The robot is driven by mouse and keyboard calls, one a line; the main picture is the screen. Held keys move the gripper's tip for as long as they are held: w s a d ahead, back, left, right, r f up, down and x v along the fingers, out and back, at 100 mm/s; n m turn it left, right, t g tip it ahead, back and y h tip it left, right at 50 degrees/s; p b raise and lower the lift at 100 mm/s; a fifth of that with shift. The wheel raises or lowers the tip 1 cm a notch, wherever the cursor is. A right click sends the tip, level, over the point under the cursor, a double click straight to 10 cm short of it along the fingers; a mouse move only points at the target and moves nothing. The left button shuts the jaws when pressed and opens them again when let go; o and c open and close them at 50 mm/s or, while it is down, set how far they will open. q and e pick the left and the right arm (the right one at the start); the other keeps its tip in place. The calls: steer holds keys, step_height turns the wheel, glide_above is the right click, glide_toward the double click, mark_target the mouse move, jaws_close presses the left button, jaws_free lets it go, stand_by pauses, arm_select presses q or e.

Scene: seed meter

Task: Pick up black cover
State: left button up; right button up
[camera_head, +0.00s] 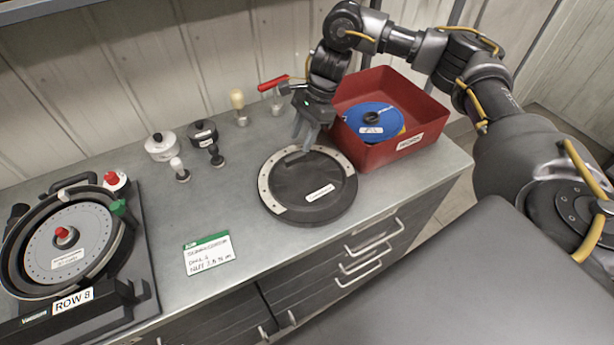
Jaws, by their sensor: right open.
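The black cover (316,199) is a round, flat, dark disc with a small white label. It lies on the workbench, with a light grey perforated arc (268,180) showing along its left and upper edge. My right gripper (304,146) is open and points down at the far edge of the cover. I cannot tell whether its fingertips touch the cover. My left gripper is not in view.
A red bin (390,150) with blue and yellow discs stands right behind the cover. The seed meter (68,245) sits at the left.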

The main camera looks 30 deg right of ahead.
mark_target(295, 156)
steer(key=p+x, duration=0.1)
steer(key=x, duration=0.2)
steer(key=shift+a+f+p, duration=0.15)
steer(key=shift+f+p, duration=0.1)
steer(key=shift+p, duration=0.15)
steer(key=shift+a+f, duration=0.1)
steer(key=shift+f, duration=0.3)
jaws_close()
